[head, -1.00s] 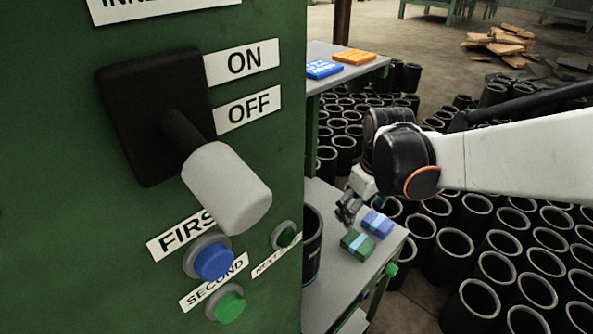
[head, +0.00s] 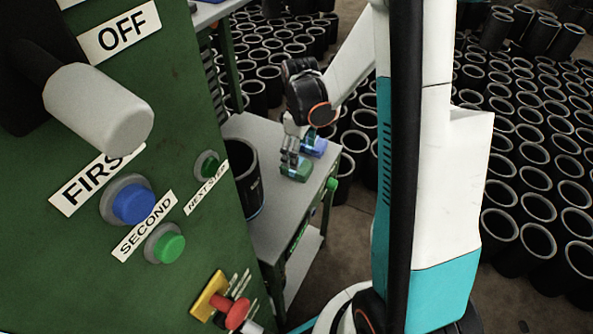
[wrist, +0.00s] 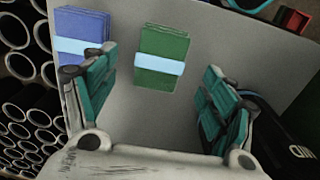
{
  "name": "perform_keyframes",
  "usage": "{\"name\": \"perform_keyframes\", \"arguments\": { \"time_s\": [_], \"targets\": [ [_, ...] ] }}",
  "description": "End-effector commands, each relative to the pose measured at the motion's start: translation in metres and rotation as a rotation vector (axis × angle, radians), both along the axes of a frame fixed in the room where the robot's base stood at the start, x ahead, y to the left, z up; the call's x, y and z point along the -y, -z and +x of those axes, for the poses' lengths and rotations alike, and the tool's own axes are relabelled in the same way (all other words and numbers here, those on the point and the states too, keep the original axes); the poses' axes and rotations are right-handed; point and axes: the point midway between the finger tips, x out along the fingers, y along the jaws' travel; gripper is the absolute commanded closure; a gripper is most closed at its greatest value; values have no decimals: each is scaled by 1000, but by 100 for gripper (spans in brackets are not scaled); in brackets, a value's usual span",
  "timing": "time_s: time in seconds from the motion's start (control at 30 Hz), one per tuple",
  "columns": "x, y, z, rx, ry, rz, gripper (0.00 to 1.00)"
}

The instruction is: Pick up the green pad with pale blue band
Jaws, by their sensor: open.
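The green pad with pale blue band (wrist: 163,50) lies flat on the grey table in the wrist view. It is ahead of my gripper (wrist: 155,105), between the lines of the two fingers and a little nearer the left one. My gripper is open and empty. In the head view the green pad (head: 295,172) shows just below my gripper (head: 291,157), which partly covers it. A blue pad with pale blue band (wrist: 80,32) lies to the left of the green pad, close to the left finger; it also shows in the head view (head: 316,148).
The small grey table (head: 270,215) stands beside a green control cabinet (head: 90,215) with buttons and a lever. A black sleeve (head: 246,185) stands on the table near the cabinet. Many black sleeves (head: 540,205) crowd the floor behind and to the right.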

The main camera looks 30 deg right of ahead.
Motion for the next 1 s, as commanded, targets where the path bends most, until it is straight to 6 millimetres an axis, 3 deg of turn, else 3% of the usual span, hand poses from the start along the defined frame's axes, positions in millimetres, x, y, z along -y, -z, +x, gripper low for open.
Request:
{"name": "perform_keyframes", "arguments": {
  "time_s": [0.33,0.63,0.9,1.0],
  "targets": [
    [-2,24,1,0,0,0,22],
    [-5,65,6,0,-1,0,22],
    [-5,66,5,0,0,0,22],
    [-5,66,5,0,0,0,45]
  ]
}}
